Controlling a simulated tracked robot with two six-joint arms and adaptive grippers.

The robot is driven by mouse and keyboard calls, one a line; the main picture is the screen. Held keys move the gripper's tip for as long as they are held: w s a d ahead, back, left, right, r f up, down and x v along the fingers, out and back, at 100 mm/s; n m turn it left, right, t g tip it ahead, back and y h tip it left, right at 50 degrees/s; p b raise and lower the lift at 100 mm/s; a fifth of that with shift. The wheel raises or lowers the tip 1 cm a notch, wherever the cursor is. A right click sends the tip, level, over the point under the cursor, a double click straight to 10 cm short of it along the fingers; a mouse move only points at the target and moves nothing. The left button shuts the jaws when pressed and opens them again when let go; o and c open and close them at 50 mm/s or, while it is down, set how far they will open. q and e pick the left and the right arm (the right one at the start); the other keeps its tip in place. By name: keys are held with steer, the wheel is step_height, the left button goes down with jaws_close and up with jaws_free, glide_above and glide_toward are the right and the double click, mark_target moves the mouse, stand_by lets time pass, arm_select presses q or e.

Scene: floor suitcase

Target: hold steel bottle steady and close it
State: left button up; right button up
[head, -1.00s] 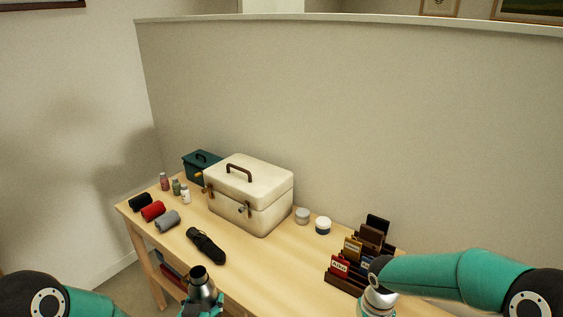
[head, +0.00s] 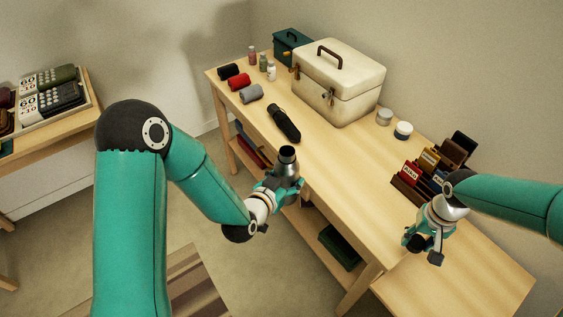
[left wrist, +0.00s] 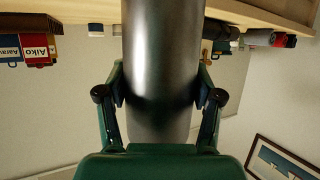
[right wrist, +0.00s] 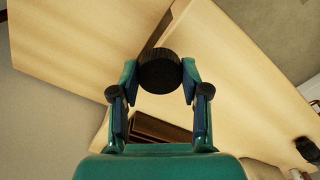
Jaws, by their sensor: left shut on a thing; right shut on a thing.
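The steel bottle (head: 290,163) stands about upright with its dark top uppermost, in front of the bench's front edge. My left gripper (head: 280,183) is shut around its body. In the left wrist view the bottle's smooth grey body (left wrist: 162,75) sits between both fingers. My right gripper (head: 418,245) is shut on a small black ridged cap, off to the right of the bottle and well apart from it. The cap (right wrist: 159,70) shows between the fingertips in the right wrist view. The threads at the bottle's mouth are too small to make out.
Floor is free before the bench.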

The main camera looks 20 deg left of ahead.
arm_select(q)
steer(key=s+d+m+g+h, duration=0.1)
steer(key=s+d+m+h, duration=0.2)
steer(key=d, duration=0.2)
steer(key=s+d+f+m+g+h, duration=0.1)
steer(key=s+d+m+g+h, duration=0.1)
steer(key=d, duration=0.4)
steer(key=shift+s+d+m+h, duration=0.25)
steer(key=shift+s+m+h, duration=0.3)
steer(key=shift+s, duration=0.4)
steer(key=shift+f, duration=0.1)
arm_select(e)
steer(key=shift+s+d, duration=0.15)
steer(key=shift+s, duration=0.2)
steer(key=r+m, duration=0.3)
steer(key=shift+w+d+r, duration=0.1)
steer(key=shift+d+r, duration=0.1)
steer(key=shift+r, duration=0.05)
steer(key=a+r+n, duration=0.1)
steer(key=a+r, duration=0.7)
steer(key=a, duration=0.4)
steer(key=a+r+n, duration=0.1)
steer(key=a+r, duration=0.8)
steer(key=a, duration=0.4)
steer(key=shift+s, duration=0.4)
